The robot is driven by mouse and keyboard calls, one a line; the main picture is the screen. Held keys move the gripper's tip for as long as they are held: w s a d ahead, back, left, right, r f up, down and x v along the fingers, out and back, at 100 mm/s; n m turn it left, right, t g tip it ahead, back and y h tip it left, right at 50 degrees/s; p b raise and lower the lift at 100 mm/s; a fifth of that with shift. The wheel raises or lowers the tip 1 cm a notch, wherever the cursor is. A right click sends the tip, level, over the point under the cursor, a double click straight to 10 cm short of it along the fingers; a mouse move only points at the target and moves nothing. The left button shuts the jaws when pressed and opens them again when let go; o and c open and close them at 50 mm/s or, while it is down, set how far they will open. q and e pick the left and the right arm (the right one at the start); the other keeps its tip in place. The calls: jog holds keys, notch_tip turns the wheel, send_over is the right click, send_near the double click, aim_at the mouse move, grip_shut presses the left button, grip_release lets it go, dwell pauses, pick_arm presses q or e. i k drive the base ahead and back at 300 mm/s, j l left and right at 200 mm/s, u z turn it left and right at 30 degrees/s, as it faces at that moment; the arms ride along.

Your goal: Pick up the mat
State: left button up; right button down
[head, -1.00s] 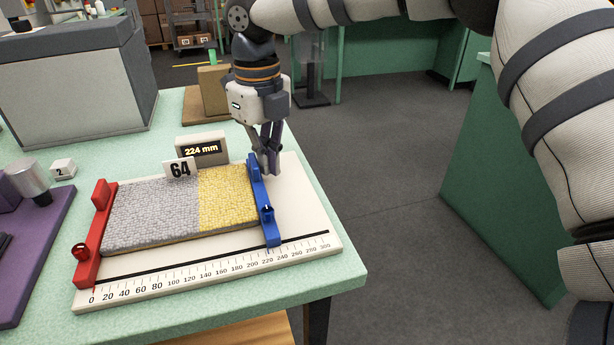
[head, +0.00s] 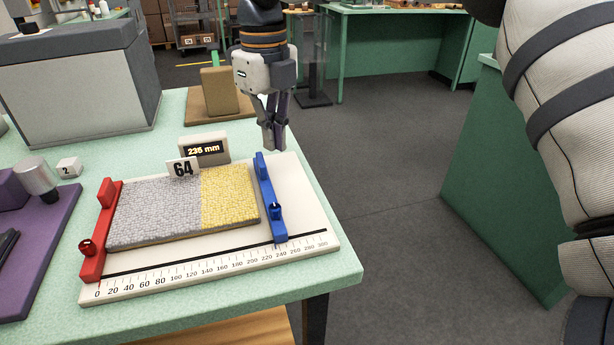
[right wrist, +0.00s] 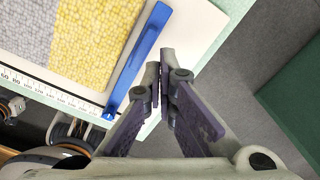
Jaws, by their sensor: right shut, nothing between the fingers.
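The mat (head: 165,207), half grey and half yellow, lies flat on the white measuring board (head: 180,280). Its left edge is by the red stop (head: 97,235); a narrow gap separates its yellow edge from the blue slider (head: 269,198). The mat's grey and yellow parts (right wrist: 85,45) also show in the right wrist view, beside the blue slider (right wrist: 137,60). My right gripper (head: 276,146) is shut and empty, above the board's far right corner, just beyond the blue slider. Its closed fingers (right wrist: 163,68) show in the right wrist view. My left gripper is not in view.
A display (head: 205,149) reading 235 mm and a tag (head: 182,169) marked 64 stand behind the mat. A grey box (head: 75,85) is at the back left, a purple tray (head: 38,245) at the left. A wooden block (head: 218,90) stands behind the gripper.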

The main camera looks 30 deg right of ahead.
aim_at(190, 202)
jog(key=k, duration=1)
